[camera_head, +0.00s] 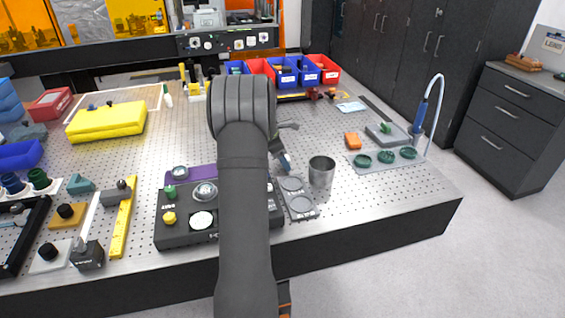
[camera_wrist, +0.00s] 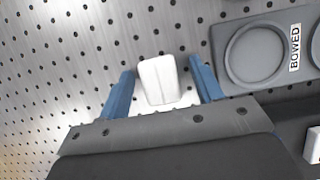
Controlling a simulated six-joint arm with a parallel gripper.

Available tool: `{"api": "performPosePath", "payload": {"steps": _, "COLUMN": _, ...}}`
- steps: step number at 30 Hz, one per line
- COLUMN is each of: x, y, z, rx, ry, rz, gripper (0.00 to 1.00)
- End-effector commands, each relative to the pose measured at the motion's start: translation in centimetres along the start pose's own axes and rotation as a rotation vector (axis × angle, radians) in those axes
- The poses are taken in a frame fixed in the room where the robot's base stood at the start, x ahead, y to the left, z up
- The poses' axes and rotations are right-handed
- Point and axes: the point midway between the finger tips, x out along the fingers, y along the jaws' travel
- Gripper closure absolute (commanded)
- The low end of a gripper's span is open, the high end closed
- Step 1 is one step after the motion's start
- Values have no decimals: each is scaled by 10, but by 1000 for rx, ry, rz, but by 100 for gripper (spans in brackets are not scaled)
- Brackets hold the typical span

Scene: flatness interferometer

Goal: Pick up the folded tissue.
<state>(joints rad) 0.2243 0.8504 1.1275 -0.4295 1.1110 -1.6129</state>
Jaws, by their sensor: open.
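A small white folded piece with a crease, which looks like the folded tissue (camera_wrist: 158,80), lies on the perforated metal table in the wrist view. My gripper (camera_wrist: 162,69) is open, with its two blue fingers on either side of the tissue and a gap at each side. Whether the fingers are down at table height, I cannot tell. In the head view my gripper (camera_head: 284,162) shows only in part beside my arm, and the tissue is hidden there.
A grey tray with round wells (camera_head: 301,206) lies close by; its part marked BOWED shows in the wrist view (camera_wrist: 228,76). A black instrument (camera_head: 176,233) is at the left. The table between cup and green-disc tray (camera_head: 372,169) is clear.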

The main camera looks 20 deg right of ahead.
Motion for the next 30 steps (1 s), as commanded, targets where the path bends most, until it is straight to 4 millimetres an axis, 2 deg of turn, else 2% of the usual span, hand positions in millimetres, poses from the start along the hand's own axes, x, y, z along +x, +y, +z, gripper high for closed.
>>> {"api": "performPosePath", "payload": {"steps": 2, "x": 0, "y": 0, "z": 0, "rx": 0, "ry": 0, "rz": 0, "gripper": 40}}
{"api": "performPosePath", "payload": {"steps": 9, "x": -1, "y": 0, "z": 0, "rx": 0, "ry": 0, "rz": 1, "gripper": 85}}
{"api": "performPosePath", "payload": {"steps": 12, "x": -1, "y": 0, "z": 0, "rx": 0, "ry": 0, "rz": 1, "gripper": 91}}
{"api": "performPosePath", "payload": {"steps": 22, "x": -8, "y": 1, "z": 3, "rx": 1, "ry": 0, "rz": 3, "gripper": 91}}
{"api": "performPosePath", "payload": {"steps": 29, "x": -39, "y": 1, "z": 16, "rx": 1, "ry": -1, "rz": 4, "gripper": 91}}
{"api": "performPosePath", "payload": {"steps": 30, "x": -42, "y": -5, "z": 23, "rx": 4, "ry": -1, "rz": 2, "gripper": 91}}
